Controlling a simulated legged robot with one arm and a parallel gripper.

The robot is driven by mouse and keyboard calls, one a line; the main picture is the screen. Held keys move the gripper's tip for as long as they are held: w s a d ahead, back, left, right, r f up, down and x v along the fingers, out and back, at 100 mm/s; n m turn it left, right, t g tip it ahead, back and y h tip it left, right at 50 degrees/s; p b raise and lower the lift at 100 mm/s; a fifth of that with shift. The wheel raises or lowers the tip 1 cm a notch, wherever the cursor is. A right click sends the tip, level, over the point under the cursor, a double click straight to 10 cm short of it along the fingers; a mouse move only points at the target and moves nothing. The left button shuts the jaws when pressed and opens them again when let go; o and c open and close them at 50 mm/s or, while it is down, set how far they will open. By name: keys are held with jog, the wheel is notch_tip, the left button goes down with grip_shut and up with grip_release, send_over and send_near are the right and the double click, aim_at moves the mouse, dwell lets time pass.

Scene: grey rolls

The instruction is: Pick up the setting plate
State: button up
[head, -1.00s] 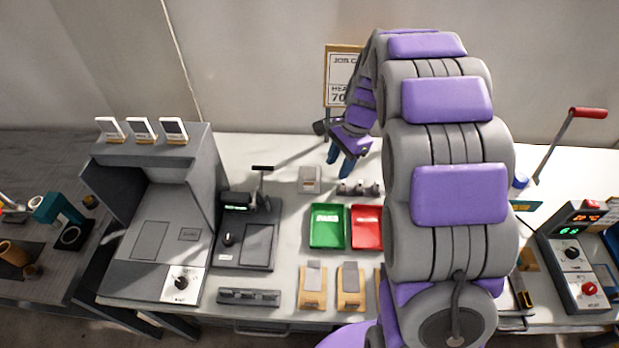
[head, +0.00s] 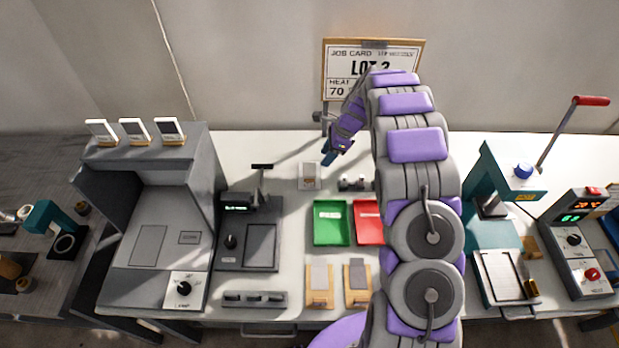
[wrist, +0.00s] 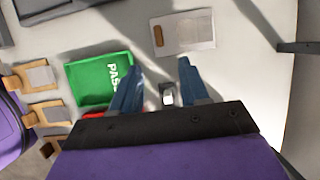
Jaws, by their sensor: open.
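A small pale grey plate with a tan tag (head: 310,176) lies on the white bench behind the green tray; it looks like the setting plate, though I cannot be sure. In the wrist view the plate (wrist: 198,29) lies beyond my fingertips, a little to the right and apart from them. My gripper (head: 330,155) hangs above the bench, just behind and right of the plate in the head view. In the wrist view my gripper (wrist: 161,67) has its two blue fingers apart with nothing held between them.
A green PASS tray (head: 331,222) and a red tray (head: 369,222) stand in front. Small metal pieces (head: 352,184) sit right of the plate. Wooden holders with grey plates (head: 319,285) line the front. A dark scale-like device (head: 247,240) stands left, a teal press (head: 490,185) right.

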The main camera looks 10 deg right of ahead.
aim_at(310, 180)
jog(key=b+x, duration=0.3)
jog(key=x, duration=1)
jog(key=shift+f, duration=0.1)
grip_shut()
